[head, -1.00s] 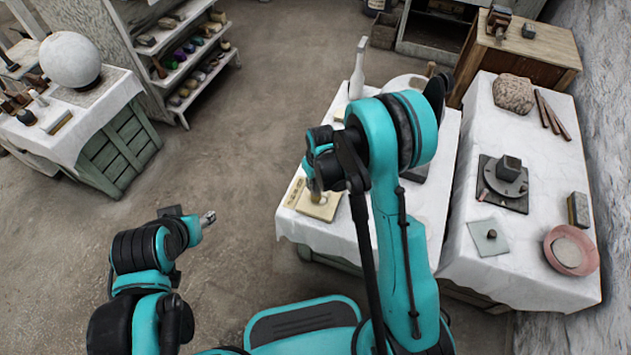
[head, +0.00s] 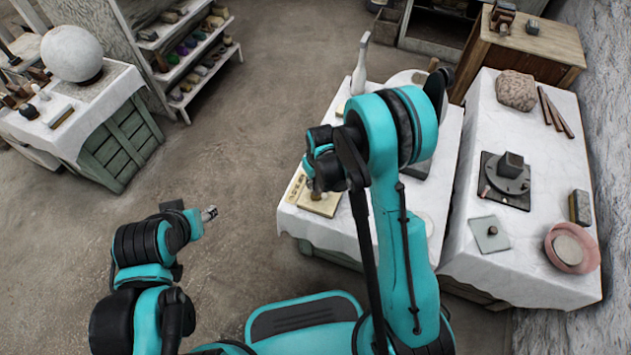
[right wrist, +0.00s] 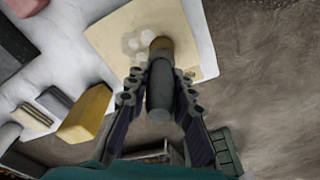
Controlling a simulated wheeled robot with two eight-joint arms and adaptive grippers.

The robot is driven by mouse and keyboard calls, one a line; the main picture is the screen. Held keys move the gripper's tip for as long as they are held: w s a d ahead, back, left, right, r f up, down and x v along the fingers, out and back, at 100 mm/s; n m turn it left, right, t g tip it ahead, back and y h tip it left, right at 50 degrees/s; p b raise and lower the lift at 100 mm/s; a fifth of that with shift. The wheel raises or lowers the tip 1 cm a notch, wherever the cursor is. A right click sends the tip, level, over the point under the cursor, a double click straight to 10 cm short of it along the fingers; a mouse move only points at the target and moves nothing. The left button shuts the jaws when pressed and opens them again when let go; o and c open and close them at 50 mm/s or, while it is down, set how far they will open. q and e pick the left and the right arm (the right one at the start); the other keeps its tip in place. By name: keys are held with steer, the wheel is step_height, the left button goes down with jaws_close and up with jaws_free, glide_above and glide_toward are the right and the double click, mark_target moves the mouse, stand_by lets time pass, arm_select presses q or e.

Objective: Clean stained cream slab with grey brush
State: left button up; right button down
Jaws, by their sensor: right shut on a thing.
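The cream slab (head: 328,209) lies flat at the near left corner of the white-covered table. In the right wrist view the slab (right wrist: 112,32) has pale greyish blotches beside the brush head. My right gripper (head: 318,190) is over the slab, partly hidden by its own arm. It is shut on the grey brush (right wrist: 160,88), whose brownish head points down at the slab and seems to touch it. Part of the slab is hidden under the brush. My left gripper (head: 209,213) is away to the left over the floor, too small to read.
A yellow block (right wrist: 87,114) and a dark grey block (right wrist: 54,101) lie near the slab. A white bottle-like object (head: 360,68) stands behind. The right-hand table (head: 515,265) holds a pink bowl (head: 571,249) and a stone (head: 516,91). Floor left of the slab is clear.

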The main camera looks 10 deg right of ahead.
steer(key=shift+w+d, duration=0.4)
steer(key=shift+w, duration=0.2)
steer(key=shift+w+d, duration=0.35)
steer(key=shift+w, duration=0.2)
steer(key=shift+s+a, duration=0.45)
steer(key=shift+s, duration=0.2)
steer(key=shift+s+a, duration=0.45)
steer(key=shift+s, duration=0.2)
steer(key=shift+d, duration=0.1)
steer(key=shift+w+d, duration=0.4)
steer(key=shift+w, duration=0.25)
steer(key=shift+w+d, duration=0.4)
steer(key=shift+w, duration=0.25)
steer(key=shift+r, duration=0.1)
